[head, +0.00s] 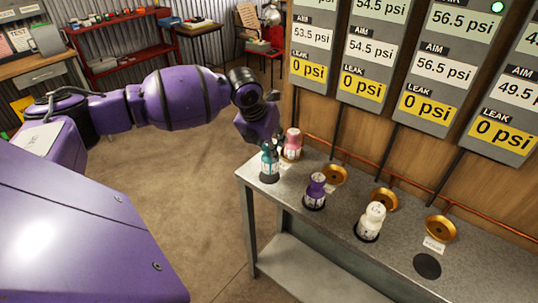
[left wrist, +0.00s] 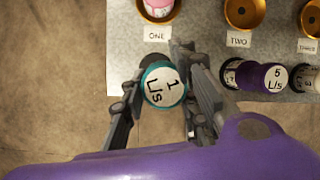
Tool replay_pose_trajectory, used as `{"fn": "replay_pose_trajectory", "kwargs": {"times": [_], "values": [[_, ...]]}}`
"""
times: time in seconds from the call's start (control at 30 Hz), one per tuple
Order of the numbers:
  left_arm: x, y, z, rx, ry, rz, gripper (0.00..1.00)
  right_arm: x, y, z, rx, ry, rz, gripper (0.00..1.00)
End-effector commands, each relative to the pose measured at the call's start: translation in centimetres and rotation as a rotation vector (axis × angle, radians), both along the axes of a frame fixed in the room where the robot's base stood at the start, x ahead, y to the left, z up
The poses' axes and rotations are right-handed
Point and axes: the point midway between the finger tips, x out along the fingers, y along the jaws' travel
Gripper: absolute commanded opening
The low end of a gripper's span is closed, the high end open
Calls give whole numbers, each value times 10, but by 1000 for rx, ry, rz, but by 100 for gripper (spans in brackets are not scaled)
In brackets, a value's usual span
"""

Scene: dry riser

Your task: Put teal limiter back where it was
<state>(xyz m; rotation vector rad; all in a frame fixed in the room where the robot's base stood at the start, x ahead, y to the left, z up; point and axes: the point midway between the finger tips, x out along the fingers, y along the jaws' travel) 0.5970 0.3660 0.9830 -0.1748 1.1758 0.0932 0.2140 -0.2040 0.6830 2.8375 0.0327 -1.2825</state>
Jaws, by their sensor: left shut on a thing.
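The teal limiter (head: 269,163) is upright at the left end of the grey bench, at a dark round spot (head: 270,180). Whether its base touches the spot is unclear. My left gripper (head: 266,147) is shut on it from above. My right gripper is not in view.
A pink limiter (head: 292,144) sits close behind, at label ONE (left wrist: 157,34). Purple (head: 315,190) and white (head: 371,221) limiters stand to the right on the bench (head: 300,222). A dark spot (head: 427,265) at right is bare.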

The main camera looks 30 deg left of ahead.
Motion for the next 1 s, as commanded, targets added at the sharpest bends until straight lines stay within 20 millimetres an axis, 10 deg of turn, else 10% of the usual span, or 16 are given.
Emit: {"fn": "replay_pose_trajectory", "kwargs": {"times": [0.83, 0.87, 1.0], "values": [[13, 11, -50, 0, -4, -1, 0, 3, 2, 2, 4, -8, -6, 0], [12, 11, -51, 1, -2, -1, 29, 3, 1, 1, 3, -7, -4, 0], [12, 11, -51, 0, -2, 0, 47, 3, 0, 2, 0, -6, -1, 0]]}}
